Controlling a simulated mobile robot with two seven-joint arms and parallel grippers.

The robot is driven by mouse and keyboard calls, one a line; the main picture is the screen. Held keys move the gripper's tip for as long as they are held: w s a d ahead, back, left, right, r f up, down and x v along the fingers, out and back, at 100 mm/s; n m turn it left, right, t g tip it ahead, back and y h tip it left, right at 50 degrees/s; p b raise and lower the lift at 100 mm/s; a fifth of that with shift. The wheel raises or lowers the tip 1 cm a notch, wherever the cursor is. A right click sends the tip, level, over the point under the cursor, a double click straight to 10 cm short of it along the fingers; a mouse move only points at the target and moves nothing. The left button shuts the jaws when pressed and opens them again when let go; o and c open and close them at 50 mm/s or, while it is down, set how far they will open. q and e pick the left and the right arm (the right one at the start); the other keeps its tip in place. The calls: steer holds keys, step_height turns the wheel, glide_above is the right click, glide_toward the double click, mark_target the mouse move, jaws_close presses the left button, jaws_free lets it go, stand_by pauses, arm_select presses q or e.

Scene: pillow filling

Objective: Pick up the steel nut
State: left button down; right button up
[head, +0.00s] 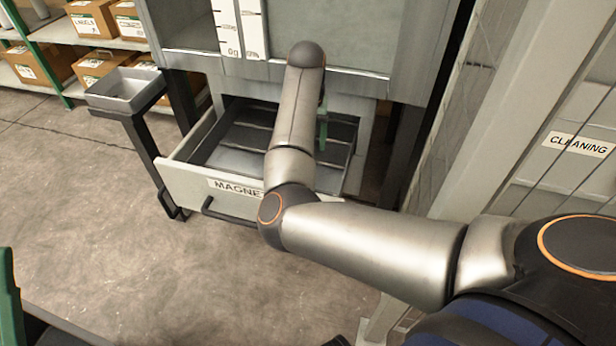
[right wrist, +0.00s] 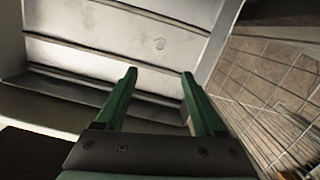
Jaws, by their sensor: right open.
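I see no left gripper that I can be sure of.
The drawer's front carries a label beginning "MAGNE" and a dark handle (head: 243,215). A cabinet (head: 350,40) stands above it. A grey tray on a stand (head: 125,102) is to the left. Mesh panels (head: 510,90) close off the right. A green part (head: 8,300) at lower left is unclear.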

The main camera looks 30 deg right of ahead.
steer(key=f, duration=0.2)
steer(key=f+b, duration=0.1)
steer(key=f, duration=0.1)
steer(key=f+b, duration=0.1)
steer(key=f, duration=0.2)
steer(key=shift+w+d, duration=0.3)
steer(key=shift+w, duration=0.05)
steer(key=f+b, duration=0.1)
steer(key=f, duration=0.2)
steer(key=w+d+f+b, duration=0.1)
steer(key=shift+f+b, duration=0.2)
steer(key=shift+b, duration=0.15)
steer(key=shift+w+f, duration=0.1)
steer(key=shift+f, duration=0.25)
arm_select(q)
steer(key=f, duration=0.5)
steer(key=shift+d+f, duration=0.25)
steer(key=shift+w+n, duration=0.1)
steer(key=shift+n, duration=0.2)
arm_select(e)
jaws_close()
